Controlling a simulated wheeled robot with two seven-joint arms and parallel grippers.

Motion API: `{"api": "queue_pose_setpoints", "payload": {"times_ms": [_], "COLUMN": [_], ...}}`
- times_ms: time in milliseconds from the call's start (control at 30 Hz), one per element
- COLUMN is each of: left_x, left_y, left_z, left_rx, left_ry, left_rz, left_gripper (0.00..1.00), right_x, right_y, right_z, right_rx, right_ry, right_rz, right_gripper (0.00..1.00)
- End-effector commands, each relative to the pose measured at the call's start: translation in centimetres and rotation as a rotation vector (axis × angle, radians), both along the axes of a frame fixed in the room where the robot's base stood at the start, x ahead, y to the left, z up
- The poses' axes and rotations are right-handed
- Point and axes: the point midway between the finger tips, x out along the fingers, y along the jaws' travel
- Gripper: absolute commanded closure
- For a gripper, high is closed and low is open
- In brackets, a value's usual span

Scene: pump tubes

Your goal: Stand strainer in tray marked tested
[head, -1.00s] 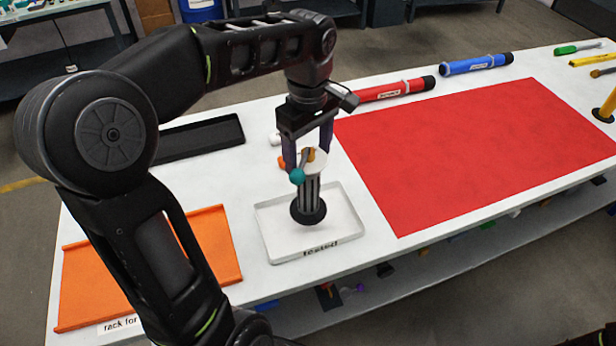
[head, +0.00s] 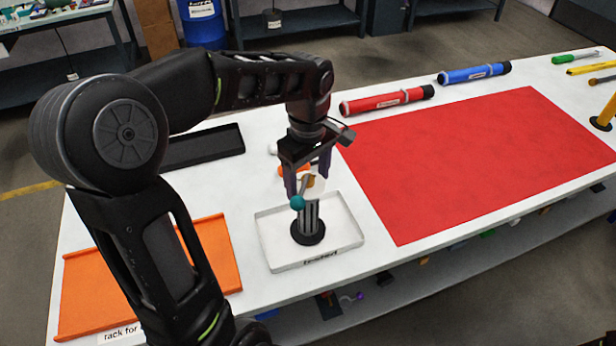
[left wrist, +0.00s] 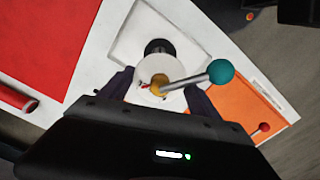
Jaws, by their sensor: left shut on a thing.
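The strainer (head: 310,216) has a grey slotted body, a round black foot, a pale top and a lever ending in a teal ball. It stands upright within the white tray marked tested (head: 262,225), its foot at or just above the tray floor; I cannot tell which. My left gripper (head: 308,184) points down and is shut on the strainer near its top. In the left wrist view, the pale top of the strainer (left wrist: 158,66) lies between the fingers of the left gripper (left wrist: 160,92), and the black foot shows beyond it. My right gripper is not in view.
An orange rack (head: 85,290) lies left of the tray and a black tray (head: 205,147) behind it. A red mat (head: 470,160) covers the table to the right. A red tube (head: 385,100) and a blue tube (head: 475,73) lie along the back. Small white and orange parts are behind my gripper.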

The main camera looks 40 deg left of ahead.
Motion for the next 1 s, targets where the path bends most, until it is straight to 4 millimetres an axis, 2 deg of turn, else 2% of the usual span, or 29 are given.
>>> {"api": "queue_pose_setpoints", "payload": {"times_ms": [133, 167, 200, 400, 800, 1000], "left_x": [0.0, 0.0, 0.0, 0.0, 0.1, 0.1], "left_y": [0.0, 0.0, 0.0, 0.0, 0.0, 0.0], "left_z": [-0.4, -0.3, -0.3, -0.3, 0.4, 3.3], "left_rx": [0.001, 0.000, 0.000, 0.000, 0.000, 0.002], "left_ry": [-0.002, 0.000, 0.000, 0.000, -0.003, -0.006], "left_rz": [0.000, 0.000, 0.000, 0.000, 0.000, -0.001], "left_gripper": [1.00, 0.26, 0.23, 0.07, 0.07, 0.07], "right_x": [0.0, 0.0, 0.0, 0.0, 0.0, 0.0], "right_y": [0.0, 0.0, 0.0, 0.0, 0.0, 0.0], "right_z": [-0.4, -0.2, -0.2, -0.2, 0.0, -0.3], "right_rx": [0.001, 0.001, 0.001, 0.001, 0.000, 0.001], "right_ry": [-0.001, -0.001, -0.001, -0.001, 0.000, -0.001], "right_rz": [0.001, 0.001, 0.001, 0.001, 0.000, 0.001], "right_gripper": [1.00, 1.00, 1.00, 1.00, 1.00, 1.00]}}
